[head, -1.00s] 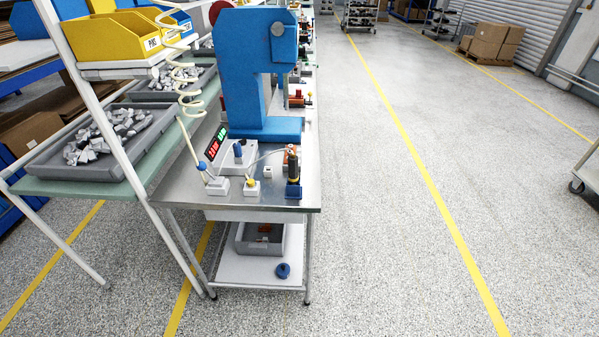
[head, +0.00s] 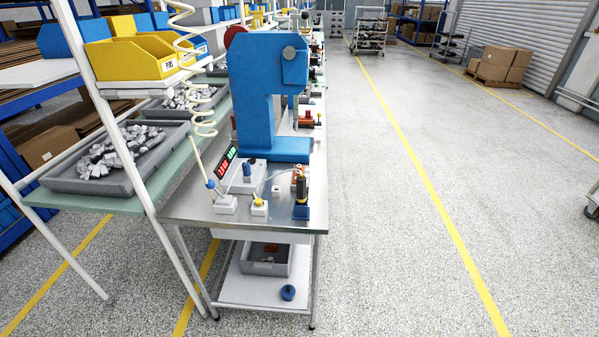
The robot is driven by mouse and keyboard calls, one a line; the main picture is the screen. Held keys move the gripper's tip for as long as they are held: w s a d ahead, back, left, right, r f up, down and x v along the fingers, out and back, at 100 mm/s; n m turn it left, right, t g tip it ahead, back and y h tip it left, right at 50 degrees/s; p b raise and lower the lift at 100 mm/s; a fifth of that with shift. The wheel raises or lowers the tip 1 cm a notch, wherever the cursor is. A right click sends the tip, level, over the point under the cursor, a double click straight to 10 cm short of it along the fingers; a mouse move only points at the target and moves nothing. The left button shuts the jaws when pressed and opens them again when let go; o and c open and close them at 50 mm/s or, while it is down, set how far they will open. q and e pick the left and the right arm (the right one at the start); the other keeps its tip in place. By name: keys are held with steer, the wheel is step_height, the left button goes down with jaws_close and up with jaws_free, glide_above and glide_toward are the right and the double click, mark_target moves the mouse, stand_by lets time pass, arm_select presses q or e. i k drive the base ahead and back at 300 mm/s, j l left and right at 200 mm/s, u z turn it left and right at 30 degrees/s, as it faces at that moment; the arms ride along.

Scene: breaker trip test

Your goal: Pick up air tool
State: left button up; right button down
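A dark upright tool (head: 301,189) with an orange part behind its top stands in a blue holder (head: 301,211) at the near right corner of the steel bench (head: 187,207). It looks like the air tool, but it is small and I cannot be sure. A cream coiled hose (head: 205,128) hangs over the bench's left side; where its lower end joins is unclear. Neither of my grippers shows in the head view.
A blue press (head: 257,100) stands behind the small fixtures. A grey bin (head: 265,261) and blue round object (head: 288,292) sit below. The aisle floor (head: 400,230) at right is clear.

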mark_target(301, 181)
steer(key=i+l, duration=0.2)
steer(key=l, duration=0.15)
steer(key=i+l, duration=0.45)
steer(key=l, duration=0.3)
